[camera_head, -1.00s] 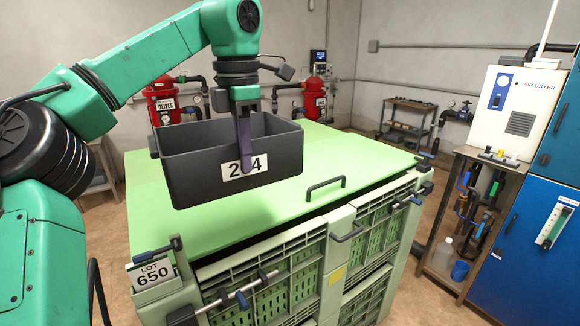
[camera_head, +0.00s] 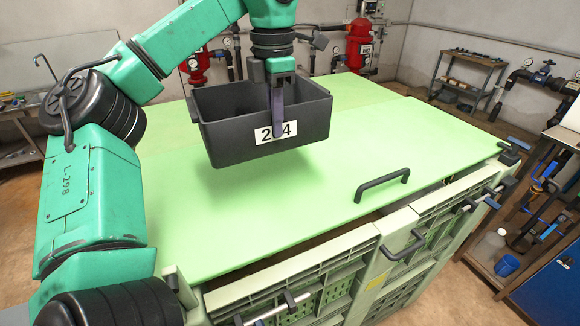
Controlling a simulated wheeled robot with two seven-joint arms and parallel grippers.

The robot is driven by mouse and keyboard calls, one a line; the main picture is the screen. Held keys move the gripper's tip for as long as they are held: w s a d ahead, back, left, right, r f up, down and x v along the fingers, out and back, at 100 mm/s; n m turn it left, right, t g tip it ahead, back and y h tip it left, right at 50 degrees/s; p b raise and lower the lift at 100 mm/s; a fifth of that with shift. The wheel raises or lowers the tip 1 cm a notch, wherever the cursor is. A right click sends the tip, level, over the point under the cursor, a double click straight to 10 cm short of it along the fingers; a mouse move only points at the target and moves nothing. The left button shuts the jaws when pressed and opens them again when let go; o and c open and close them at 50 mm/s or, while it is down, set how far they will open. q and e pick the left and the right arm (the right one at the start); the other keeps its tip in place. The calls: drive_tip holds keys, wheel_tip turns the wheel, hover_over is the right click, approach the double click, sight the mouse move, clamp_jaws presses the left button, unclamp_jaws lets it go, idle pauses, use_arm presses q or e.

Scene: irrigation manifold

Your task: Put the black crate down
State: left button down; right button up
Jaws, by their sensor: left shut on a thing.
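The black crate (camera_head: 230,145) with a white label hangs above the light green lid (camera_head: 330,200) of a large bin. A soft shadow lies on the lid below it, and the crate looks apart from the surface. My left gripper (camera_head: 278,125) is shut on the crate's front wall, one finger showing outside over the label and hiding its middle digit. The other finger is hidden behind the wall. My right gripper is not in view.
A dark handle (camera_head: 382,184) stands up from the lid near its front edge. Clamps (camera_head: 512,152) sit at the lid's right corner. The lid is clear around the crate. Red tanks (camera_head: 358,45) and a metal shelf (camera_head: 465,80) stand behind.

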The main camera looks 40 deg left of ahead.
sight(276, 148)
use_arm(q)
drive_tip(key=f, duration=0.4)
drive_tip(key=a+f, duration=0.1)
drive_tip(key=f, duration=0.2)
drive_tip(key=shift+w, duration=0.4)
drive_tip(key=f, duration=0.3)
drive_tip(key=shift+s+d+f, duration=0.15)
drive_tip(key=shift+s+d, duration=0.05)
drive_tip(key=shift+d, duration=0.1)
wheel_tip(276, 148, down, 4)
drive_tip(key=shift+w+a+r, duration=0.1)
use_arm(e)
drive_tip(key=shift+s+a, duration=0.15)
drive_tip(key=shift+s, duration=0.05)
